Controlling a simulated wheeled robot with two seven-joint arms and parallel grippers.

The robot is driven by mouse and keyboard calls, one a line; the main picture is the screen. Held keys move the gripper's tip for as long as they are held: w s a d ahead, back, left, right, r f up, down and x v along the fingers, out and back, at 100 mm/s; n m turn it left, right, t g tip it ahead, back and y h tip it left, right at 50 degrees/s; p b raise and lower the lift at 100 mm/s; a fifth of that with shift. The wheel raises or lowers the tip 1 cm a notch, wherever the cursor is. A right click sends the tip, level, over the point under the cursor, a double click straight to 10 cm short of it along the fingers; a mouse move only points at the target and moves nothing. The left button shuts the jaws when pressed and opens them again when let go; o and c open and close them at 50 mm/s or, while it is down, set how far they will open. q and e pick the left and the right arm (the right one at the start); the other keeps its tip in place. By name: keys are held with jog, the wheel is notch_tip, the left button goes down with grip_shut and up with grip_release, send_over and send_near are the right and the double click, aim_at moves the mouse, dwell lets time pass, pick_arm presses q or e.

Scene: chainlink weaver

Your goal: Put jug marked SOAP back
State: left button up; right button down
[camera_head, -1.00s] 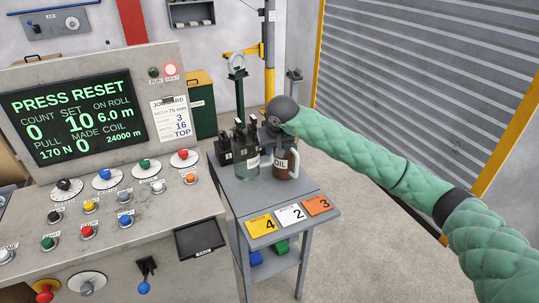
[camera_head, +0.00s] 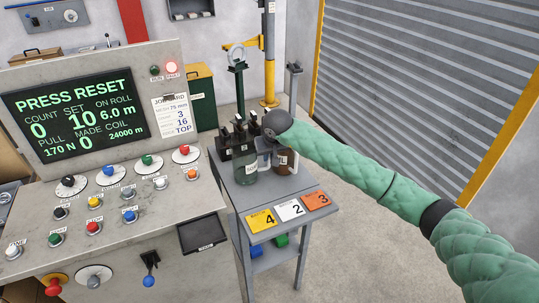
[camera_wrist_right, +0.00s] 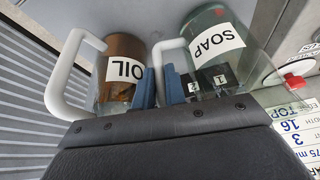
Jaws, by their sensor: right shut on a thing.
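The jug marked SOAP (camera_head: 245,171) is a clear greenish jug with a white handle, over the small grey side table (camera_head: 241,203). My right gripper (camera_head: 264,150) is shut on its handle. In the right wrist view, the blue fingers (camera_wrist_right: 160,88) close around the lower part of that handle, with the SOAP jug (camera_wrist_right: 208,25) just right of them. Whether the jug's base touches the table I cannot tell. My left gripper is not in view.
A brown jug marked OIL (camera_head: 286,161) stands close to the right of the SOAP jug. A dark block with black uprights (camera_head: 224,148) stands behind it on the left. Numbered cards (camera_head: 290,210) lie at the table's front. The control panel (camera_head: 180,105) is on the left.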

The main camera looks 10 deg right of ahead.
jog(key=shift+f, duration=0.1)
jog(key=c, duration=1.7)
grip_release()
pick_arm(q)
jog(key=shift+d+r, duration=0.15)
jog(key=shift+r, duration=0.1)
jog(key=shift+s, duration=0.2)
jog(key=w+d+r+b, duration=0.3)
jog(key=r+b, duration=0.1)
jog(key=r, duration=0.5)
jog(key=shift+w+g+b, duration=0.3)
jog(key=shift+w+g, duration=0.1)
pick_arm(e)
jog(key=v, duration=1.2)
